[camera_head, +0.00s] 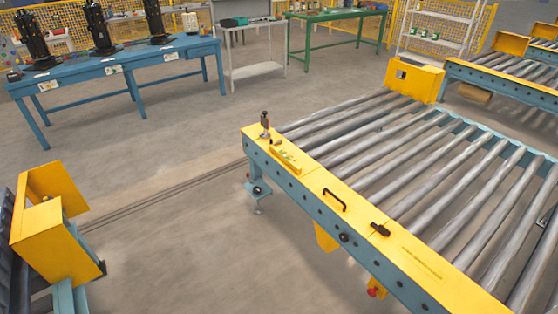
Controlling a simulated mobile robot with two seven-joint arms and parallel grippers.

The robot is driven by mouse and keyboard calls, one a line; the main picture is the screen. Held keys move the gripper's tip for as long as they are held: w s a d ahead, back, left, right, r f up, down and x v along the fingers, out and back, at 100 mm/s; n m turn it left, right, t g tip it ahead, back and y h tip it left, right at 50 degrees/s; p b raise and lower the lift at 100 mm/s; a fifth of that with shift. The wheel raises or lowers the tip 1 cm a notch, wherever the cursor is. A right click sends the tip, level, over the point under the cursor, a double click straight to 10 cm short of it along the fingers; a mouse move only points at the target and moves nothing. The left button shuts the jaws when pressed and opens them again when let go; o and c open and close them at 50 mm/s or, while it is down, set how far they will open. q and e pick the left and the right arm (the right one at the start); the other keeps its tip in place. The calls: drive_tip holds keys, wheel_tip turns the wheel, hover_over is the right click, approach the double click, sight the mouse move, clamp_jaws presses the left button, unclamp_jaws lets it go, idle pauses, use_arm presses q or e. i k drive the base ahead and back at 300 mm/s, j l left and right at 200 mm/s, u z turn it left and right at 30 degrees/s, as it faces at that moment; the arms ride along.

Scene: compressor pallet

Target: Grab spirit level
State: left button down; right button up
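What looks like the spirit level (286,157) is a small yellow bar with a greenish patch. It lies on the yellow top edge of the roller conveyor (323,182), near its far left corner. It is small in the view and its yellow blends with the edge. A small upright dark and orange tool (265,122) stands just behind it on the same edge. Neither of my grippers shows in the head view.
A black handle (335,199) and a dark item (380,229) sit farther along the edge. A blue table (125,68) with black compressors stands at the back left. A yellow guard (52,225) is at the lower left. Open floor (175,185) lies between.

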sight(294, 166)
drive_tip(key=i+z, duration=0.1)
drive_tip(key=i, duration=0.35)
drive_tip(key=i+j+z, duration=0.15)
drive_tip(key=i, duration=0.25)
drive_tip(key=i+j+z, duration=0.1)
drive_tip(key=i, duration=0.35)
drive_tip(key=i+j+z, duration=0.15)
drive_tip(key=i, duration=0.3)
drive_tip(key=j, duration=0.1)
